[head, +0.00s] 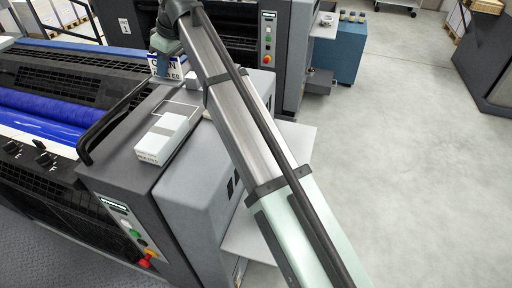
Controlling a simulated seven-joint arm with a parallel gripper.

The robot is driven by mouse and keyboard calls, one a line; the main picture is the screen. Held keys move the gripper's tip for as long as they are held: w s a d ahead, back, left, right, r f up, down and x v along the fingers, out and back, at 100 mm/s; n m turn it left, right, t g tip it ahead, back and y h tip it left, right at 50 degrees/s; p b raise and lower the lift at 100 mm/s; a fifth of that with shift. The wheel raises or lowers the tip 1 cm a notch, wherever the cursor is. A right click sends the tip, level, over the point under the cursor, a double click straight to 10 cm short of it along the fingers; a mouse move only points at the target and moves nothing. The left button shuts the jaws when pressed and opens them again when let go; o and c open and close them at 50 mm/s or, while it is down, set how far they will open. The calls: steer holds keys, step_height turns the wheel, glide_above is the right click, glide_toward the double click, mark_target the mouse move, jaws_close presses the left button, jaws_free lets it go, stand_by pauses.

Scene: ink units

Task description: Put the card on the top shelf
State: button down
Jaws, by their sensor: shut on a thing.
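My gripper (164,47) is at the top left of the head view, above the far end of the near grey ink unit. It is shut on a white and blue card (167,70) with dark lettering, partly readable as "C…AN". The gripper and arm hide part of the lettering, and I cannot tell whether the card's lower edge touches the unit top. Two pale plates stick out from the unit's right side. The upper one (301,138) looks like the top shelf, and the lower one (244,238) lies below it. My arm crosses in front of both.
A white box (168,138) sits on the near unit's top, beside a black curved rail (112,122). A blue roller (42,114) lies at left. A second unit (238,32) and a blue cabinet (337,52) stand behind.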

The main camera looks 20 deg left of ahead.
steer(key=r, duration=0.5)
steer(key=shift+w+d, duration=0.3)
steer(key=shift+w, duration=0.05)
steer(key=w+d, duration=0.7)
steer(key=d, duration=0.4)
steer(key=w+d, duration=0.7)
steer(key=d, duration=0.5)
steer(key=w+d, duration=0.7)
steer(key=d, duration=0.4)
steer(key=shift+w+a+f, duration=0.1)
steer(key=shift+f, duration=9.3)
steer(key=shift+w+a+f, duration=0.1)
steer(key=shift+f, duration=9.25)
steer(key=c, duration=1.6)
jaws_free()
steer(key=shift+f, duration=0.15)
steer(key=o, duration=0.5)
steer(key=shift+c, duration=0.2)
